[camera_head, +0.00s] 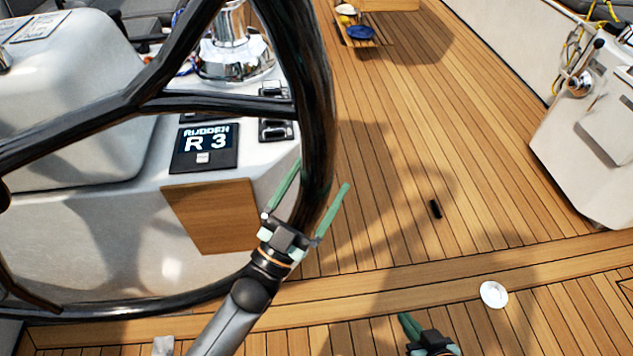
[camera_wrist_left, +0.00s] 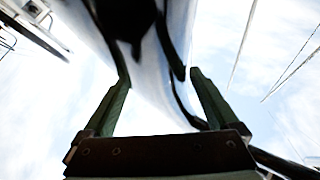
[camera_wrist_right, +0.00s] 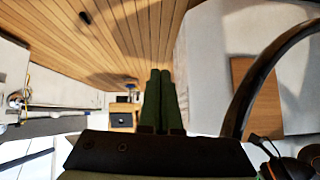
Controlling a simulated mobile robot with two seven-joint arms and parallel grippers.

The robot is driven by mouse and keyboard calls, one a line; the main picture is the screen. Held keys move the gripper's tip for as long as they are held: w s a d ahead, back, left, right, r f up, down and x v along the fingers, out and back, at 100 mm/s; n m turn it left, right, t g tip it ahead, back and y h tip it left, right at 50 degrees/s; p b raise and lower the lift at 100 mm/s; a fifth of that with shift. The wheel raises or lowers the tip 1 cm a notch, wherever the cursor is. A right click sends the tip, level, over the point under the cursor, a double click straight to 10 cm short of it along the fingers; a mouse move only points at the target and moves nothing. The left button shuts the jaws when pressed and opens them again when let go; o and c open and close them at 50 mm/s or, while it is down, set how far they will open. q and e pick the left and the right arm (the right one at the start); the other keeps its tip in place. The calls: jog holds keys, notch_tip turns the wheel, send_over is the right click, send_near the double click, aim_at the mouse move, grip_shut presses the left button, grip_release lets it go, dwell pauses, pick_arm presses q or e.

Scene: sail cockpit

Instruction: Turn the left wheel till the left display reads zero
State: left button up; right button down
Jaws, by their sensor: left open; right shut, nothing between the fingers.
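The left wheel (camera_head: 319,110) is a large black rim with spokes, filling the left of the head view. The left display (camera_head: 205,144) on the white console shows "RUDDER R 3". My left gripper (camera_head: 322,174) is open at the right side of the rim, with one green finger on each side of it. In the left wrist view the rim passes between the spread fingers (camera_wrist_left: 160,80); I cannot tell whether they touch it. My right gripper (camera_head: 405,318) is low in the head view, shut and empty; its fingers lie together in the right wrist view (camera_wrist_right: 159,75).
A wooden panel (camera_head: 211,216) is on the console below the display. A white round item (camera_head: 494,294) and a small black item (camera_head: 436,209) lie on the teak deck. A second white console (camera_head: 590,130) stands at the right. The deck between is mostly clear.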

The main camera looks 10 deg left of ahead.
pick_arm(q)
jog(key=v, duration=1.2)
jog(key=shift+s, duration=0.15)
jog(key=shift+a+f, duration=0.1)
